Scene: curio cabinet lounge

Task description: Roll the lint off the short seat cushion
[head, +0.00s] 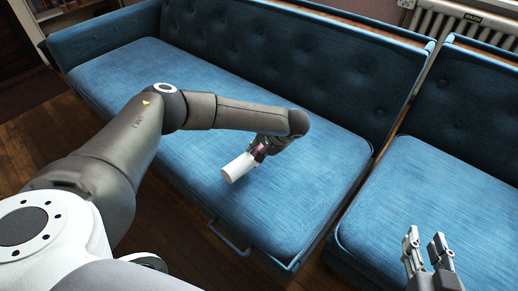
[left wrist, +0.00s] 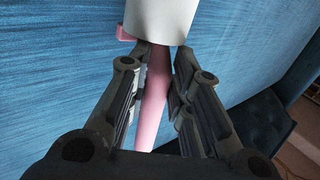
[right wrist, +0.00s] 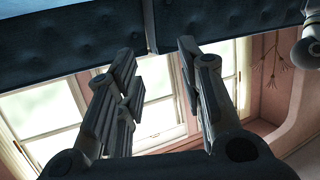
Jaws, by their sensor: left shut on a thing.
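My left gripper (head: 264,148) is shut on the pink handle (left wrist: 152,110) of a lint roller, whose white roll (head: 238,168) points down and left in the head view. The roll also shows at the top of the left wrist view (left wrist: 160,18). It is at the blue seat cushion (head: 215,120) of the left sofa section; I cannot tell whether it touches. Another blue seat cushion (head: 425,200) lies to the right, cut off by the frame. I cannot make out lint on either. My right gripper (head: 425,242) is open and empty, near the right cushion's front.
Tufted blue backrests (head: 270,50) rise behind the cushions, with a gap between the two sections. A metal rail (head: 228,238) sticks out at the left section's front. Wooden floor (head: 185,215) is in front. A radiator (head: 460,22) stands behind.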

